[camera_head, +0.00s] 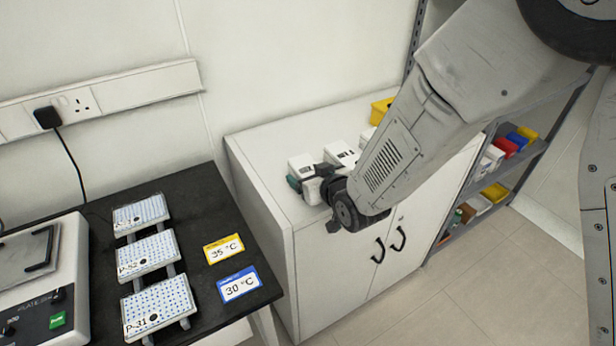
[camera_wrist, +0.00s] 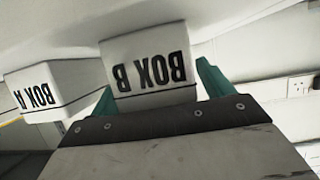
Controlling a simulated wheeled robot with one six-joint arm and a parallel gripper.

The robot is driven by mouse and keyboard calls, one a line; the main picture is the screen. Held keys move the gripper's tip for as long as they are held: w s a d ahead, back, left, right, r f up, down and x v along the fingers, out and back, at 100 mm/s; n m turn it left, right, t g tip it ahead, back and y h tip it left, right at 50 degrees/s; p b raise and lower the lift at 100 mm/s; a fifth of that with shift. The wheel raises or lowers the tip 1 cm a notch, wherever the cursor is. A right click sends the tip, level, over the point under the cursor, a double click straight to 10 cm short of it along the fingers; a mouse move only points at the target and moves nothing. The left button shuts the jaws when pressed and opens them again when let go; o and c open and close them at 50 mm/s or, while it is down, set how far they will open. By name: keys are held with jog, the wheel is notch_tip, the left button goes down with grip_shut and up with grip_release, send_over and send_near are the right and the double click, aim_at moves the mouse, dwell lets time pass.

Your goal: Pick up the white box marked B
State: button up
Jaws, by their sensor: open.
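The white box marked B (camera_wrist: 150,45) fills the middle of the wrist view, its lettering upside down. In the head view it appears to be the leftmost white box (camera_head: 300,162) on the cabinet top, partly hidden by my gripper. My gripper (camera_wrist: 155,88) is open, with one teal fingertip on each side of the box in the wrist view. I cannot tell whether the fingers touch it. In the head view my gripper (camera_head: 306,184) is low at the cabinet's front left, at the box.
Another white box (camera_wrist: 45,85) stands close beside box B; its letter is unclear. In the head view, further white boxes (camera_head: 341,153) and a yellow bin (camera_head: 381,110) stand on the white cabinet (camera_head: 262,182). A black bench (camera_head: 195,195) with plates is at left.

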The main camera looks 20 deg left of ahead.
jog(key=c, duration=1.2)
jog(key=shift+c, duration=0.2)
jog(key=shift+r, duration=0.1)
